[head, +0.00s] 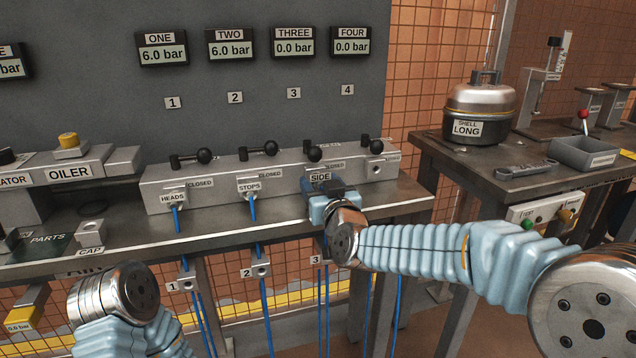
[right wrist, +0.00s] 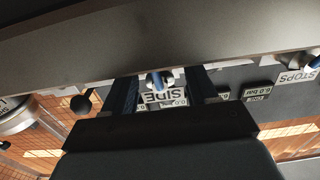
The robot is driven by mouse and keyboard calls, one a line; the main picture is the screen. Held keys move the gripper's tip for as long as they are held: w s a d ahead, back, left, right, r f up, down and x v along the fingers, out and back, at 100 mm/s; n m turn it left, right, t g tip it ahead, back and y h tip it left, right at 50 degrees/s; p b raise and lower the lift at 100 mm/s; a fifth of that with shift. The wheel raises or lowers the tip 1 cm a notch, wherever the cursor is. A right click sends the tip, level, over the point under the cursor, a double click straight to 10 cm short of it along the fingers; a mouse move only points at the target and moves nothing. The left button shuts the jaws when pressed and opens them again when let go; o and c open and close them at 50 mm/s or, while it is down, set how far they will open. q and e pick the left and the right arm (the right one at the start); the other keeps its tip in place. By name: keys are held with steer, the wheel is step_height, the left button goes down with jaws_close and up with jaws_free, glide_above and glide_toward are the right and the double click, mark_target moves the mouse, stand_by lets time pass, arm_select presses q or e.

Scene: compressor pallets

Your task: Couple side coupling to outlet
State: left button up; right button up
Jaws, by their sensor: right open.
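The side coupling, with its white SIDE tag (head: 320,177), is at the third position on the front of the grey outlet block (head: 222,184). The third outlet behind it is hidden, so I cannot tell whether the coupling is seated. My right gripper (head: 322,192) is at the tag, its fingers mostly hidden by my wrist. In the right wrist view the open fingers (right wrist: 162,92) stand on either side of the SIDE coupling (right wrist: 158,79), with gaps visible. My left arm shows at the lower left, its gripper out of view.
HEADS (head: 172,197) and STOPS (head: 248,186) tags mark hoses at the first two outlets. The fourth outlet (head: 377,171) is bare. Gauges ONE and TWO read 6.0 bar; THREE (head: 293,47) and FOUR read 0.0. Black-knobbed valve handles line the block's top. A side bench stands right.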

jaws_close()
stand_by(0.4)
steer(key=shift+s, duration=0.1)
steer(key=shift+b+v, duration=0.3)
steer(key=shift+v, duration=0.6)
steer(key=shift+b+v, duration=0.4)
steer(key=shift+v, duration=1.6)
